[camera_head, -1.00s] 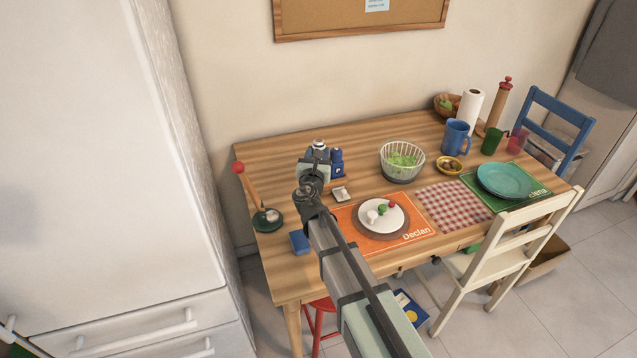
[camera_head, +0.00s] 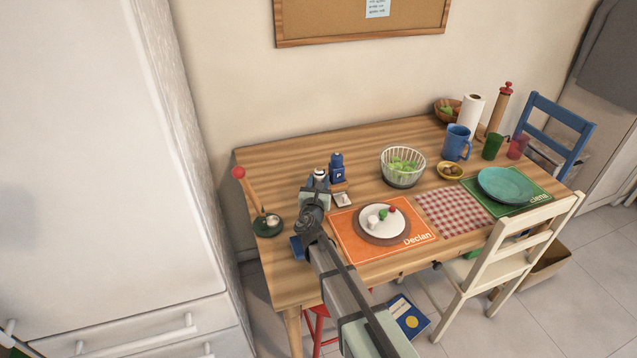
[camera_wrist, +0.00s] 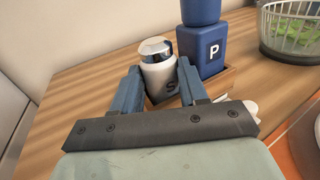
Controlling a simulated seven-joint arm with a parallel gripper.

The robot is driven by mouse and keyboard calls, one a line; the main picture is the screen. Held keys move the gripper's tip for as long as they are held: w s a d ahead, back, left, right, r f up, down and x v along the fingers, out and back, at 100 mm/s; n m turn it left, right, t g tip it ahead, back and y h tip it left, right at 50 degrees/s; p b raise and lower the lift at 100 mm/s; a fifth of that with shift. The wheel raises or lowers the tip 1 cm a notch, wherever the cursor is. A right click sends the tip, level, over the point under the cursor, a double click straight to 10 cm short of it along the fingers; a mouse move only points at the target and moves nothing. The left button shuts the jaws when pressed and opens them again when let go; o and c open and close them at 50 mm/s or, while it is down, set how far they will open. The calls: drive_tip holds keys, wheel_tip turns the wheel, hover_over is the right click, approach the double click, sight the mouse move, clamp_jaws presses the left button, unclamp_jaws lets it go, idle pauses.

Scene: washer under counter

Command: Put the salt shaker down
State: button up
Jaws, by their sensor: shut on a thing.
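The salt shaker (camera_wrist: 160,82), white with a silver cap and a dark S, stands upright between my gripper's blue fingers in the wrist view. My gripper (camera_wrist: 158,73) is shut on it. In the head view the salt shaker (camera_head: 320,177) shows just beyond my gripper (camera_head: 317,188), at the table's left part. The blue pepper shaker (camera_wrist: 204,45), marked P, stands close to its right on a small wooden tray (camera_wrist: 226,80). My fingers hide part of the salt shaker's base, and I cannot tell whether it touches the tray.
A small white dish (camera_head: 342,199) lies right of my gripper. Bare table (camera_head: 275,165) lies behind left.

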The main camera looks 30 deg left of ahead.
drive_tip(key=shift+f, duration=0.15)
drive_tip(key=o, duration=1.2)
drive_tip(key=v, duration=0.7)
drive_tip(key=shift+s+d, duration=0.15)
drive_tip(key=shift+s, duration=0.1)
wheel_tip(320, 180, up, 8)
drive_tip(key=shift+w, duration=0.1)
